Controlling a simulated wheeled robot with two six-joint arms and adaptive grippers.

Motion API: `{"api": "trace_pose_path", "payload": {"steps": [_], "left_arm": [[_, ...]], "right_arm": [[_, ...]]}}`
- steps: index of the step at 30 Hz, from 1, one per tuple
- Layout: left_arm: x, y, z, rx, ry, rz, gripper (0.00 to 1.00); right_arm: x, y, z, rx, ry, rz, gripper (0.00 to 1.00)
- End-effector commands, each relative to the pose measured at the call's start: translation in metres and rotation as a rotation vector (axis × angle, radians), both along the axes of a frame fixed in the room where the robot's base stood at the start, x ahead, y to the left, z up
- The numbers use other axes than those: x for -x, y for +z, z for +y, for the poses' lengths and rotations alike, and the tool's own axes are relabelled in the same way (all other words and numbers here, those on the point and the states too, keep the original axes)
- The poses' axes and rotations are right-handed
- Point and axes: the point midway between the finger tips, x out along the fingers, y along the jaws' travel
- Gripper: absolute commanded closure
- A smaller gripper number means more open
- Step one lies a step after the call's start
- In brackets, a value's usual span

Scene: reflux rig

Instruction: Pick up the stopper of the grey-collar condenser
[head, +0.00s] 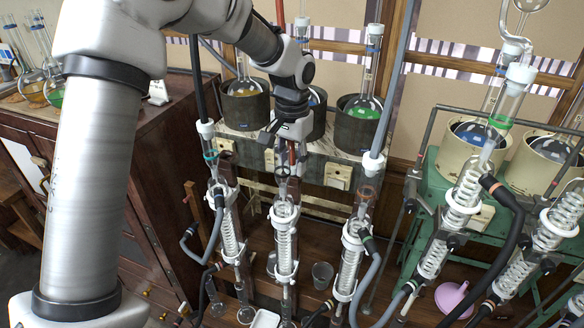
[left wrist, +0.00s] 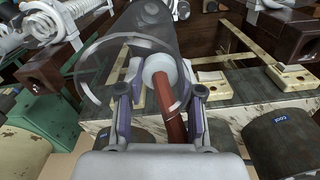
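My left gripper (head: 290,132) points down over the upper end of the middle condenser (head: 284,235), whose collar looks grey. In the left wrist view, a white stopper (left wrist: 160,70) with a red-brown hose (left wrist: 172,112) lies between the fingers of this gripper (left wrist: 161,88). The fingers stand apart on either side of it; I cannot tell whether they touch it. A large clear glass rim (left wrist: 82,85) is close beside the stopper. In the head view the gripper largely hides the stopper, and a short piece of red hose shows below the fingers. My right gripper is not in view.
A teal-collar condenser (head: 228,235) stands close on the left, a red-brown-collar one (head: 350,265) on the right. A green-collar condenser (head: 463,195) is farther right. Dark heating mantles (head: 245,108) with flasks stand behind. Hoses hang between the condensers, leaving narrow gaps.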

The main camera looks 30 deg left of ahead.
Motion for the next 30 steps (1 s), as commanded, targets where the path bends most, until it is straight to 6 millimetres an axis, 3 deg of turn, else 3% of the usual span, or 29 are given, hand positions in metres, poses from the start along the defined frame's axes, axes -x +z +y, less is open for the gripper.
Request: {"api": "trace_pose_path", "payload": {"steps": [11, 22, 30], "left_arm": [[0.0, 0.006, 0.0, -0.001, 0.0, 0.0, 0.83], [0.0, 0.086, 0.0, -0.001, 0.0, -0.002, 0.83], [0.001, 0.101, 0.0, 0.0, -0.001, 0.004, 0.83]], "right_arm": [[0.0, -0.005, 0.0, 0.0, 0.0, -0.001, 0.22], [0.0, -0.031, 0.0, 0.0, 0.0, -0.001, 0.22], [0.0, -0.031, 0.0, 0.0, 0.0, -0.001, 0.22]]}}
